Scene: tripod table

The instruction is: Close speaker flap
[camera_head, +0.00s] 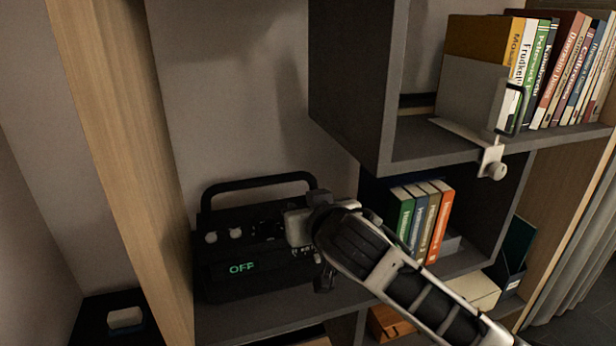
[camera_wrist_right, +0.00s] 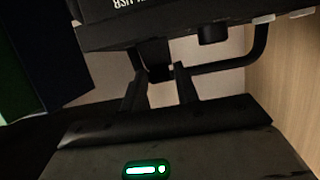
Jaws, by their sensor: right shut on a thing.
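The black speaker (camera_head: 225,288) stands on the shelf in the head view. It has a carry handle, pale knobs and a green "OFF" display. My right gripper (camera_head: 300,228) is at its right end and covers part of it. In the right wrist view, the speaker (camera_wrist_right: 190,18) shows upside down at the top. My right gripper (camera_wrist_right: 160,76) has its fingers either side of a small dark piece at the speaker's edge and is shut on it. This piece looks like the speaker flap (camera_wrist_right: 156,55), though its outline is dark and its angle is unclear. My left gripper is out of view.
Upright books (camera_head: 424,222) stand in the compartment right of the speaker. A dark shelf box (camera_head: 345,110) overhangs that side, holding more books (camera_head: 560,75) and a metal bracket (camera_head: 470,100). A wooden upright (camera_head: 125,150) bounds the left. The wall above the handle is clear.

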